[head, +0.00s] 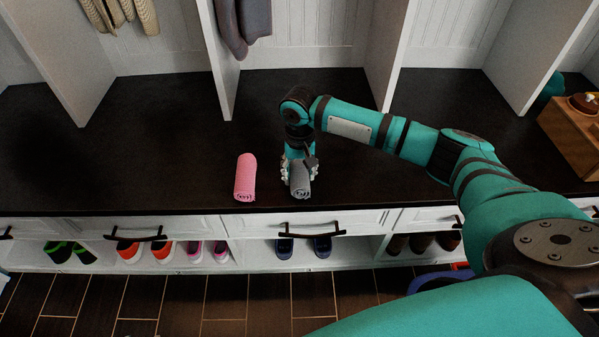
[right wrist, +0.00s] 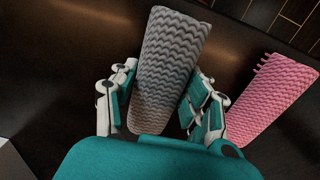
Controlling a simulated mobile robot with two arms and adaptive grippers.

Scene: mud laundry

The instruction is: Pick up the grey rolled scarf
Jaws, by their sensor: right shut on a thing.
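The grey rolled scarf (head: 301,185) lies on the dark bench top near its front edge. In the right wrist view the scarf (right wrist: 165,62) shows a zigzag knit and lies between the two fingers. My right gripper (head: 299,172) reaches down from above and is shut on the scarf, one finger on each side. It also shows in the right wrist view (right wrist: 160,100). The scarf appears to be still on the bench or very close to it. My left gripper is not in view.
A pink rolled scarf (head: 246,177) lies just left of the grey one. White dividers (head: 223,60) rise at the back. A wooden box (head: 572,135) stands at the far right. Shoes (head: 130,250) sit in cubbies below. The bench top at left is clear.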

